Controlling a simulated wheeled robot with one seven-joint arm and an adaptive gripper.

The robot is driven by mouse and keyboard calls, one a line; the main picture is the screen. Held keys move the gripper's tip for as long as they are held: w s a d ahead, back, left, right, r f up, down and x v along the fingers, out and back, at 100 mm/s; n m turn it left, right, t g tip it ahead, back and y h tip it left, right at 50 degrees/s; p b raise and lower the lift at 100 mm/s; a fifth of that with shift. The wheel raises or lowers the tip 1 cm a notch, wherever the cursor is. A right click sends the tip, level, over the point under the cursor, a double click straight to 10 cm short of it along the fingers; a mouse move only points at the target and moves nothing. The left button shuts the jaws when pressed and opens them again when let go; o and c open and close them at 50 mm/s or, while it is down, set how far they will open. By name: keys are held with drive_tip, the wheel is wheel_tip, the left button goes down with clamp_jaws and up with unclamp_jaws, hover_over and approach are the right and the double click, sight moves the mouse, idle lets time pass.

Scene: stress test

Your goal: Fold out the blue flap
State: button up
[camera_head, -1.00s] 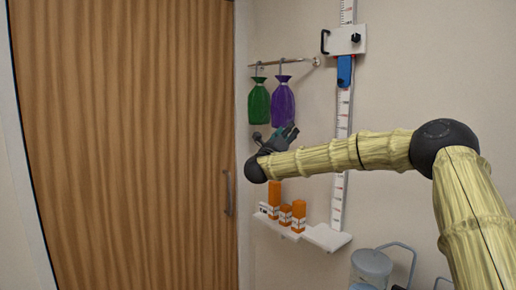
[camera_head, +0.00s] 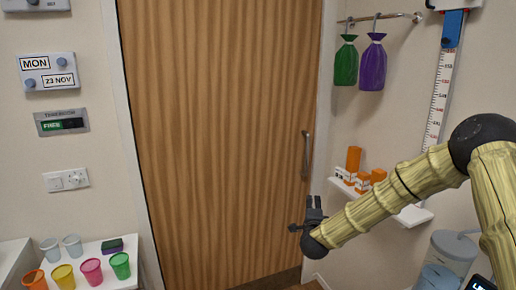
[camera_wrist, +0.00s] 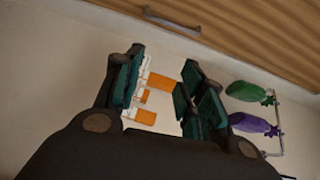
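The blue flap (camera_head: 453,28) hangs folded down against the white measuring scale (camera_head: 439,95) on the wall, at the upper right of the head view. Its top is near the picture's upper edge. My gripper (camera_head: 314,206) is well below and left of it, in front of the door and apart from everything. In the wrist view my gripper (camera_wrist: 165,75) is open, with a clear gap between its fingers and nothing held. The flap does not show in the wrist view.
A wooden door (camera_head: 220,130) fills the middle. A green bag (camera_head: 345,62) and a purple bag (camera_head: 373,66) hang from a rail (camera_head: 395,17). Orange containers (camera_head: 353,158) stand on a wall shelf below. Cups (camera_head: 91,271) stand on a table at lower left.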

drive_tip(key=s+a+f+n+g+y, duration=0.2)
drive_tip(key=s+f+n+g, duration=0.25)
drive_tip(key=s+f, duration=0.9)
drive_tip(key=s+a+f+n+g+y, duration=0.25)
drive_tip(key=s+f+n, duration=0.35)
drive_tip(key=s+f, duration=0.8)
drive_tip(key=s+d+f+n+g, duration=0.2)
drive_tip(key=s+f+n+g, duration=0.1)
drive_tip(key=s, duration=0.8)
drive_tip(key=s+d+f+n+g+h, duration=0.1)
drive_tip(key=s+d+f+n+g, duration=0.1)
drive_tip(key=s, duration=1)
drive_tip(key=s+d+f+n+g, duration=0.3)
drive_tip(key=s+f+g, duration=0.1)
drive_tip(key=s, duration=0.8)
drive_tip(key=shift+f+n+g, duration=0.15)
drive_tip(key=shift+n+g, duration=0.2)
drive_tip(key=shift+g, duration=0.05)
drive_tip(key=shift+s+h, duration=0.1)
drive_tip(key=shift+h, duration=0.15)
drive_tip(key=shift+c, duration=0.5)
drive_tip(key=shift+a, duration=0.1)
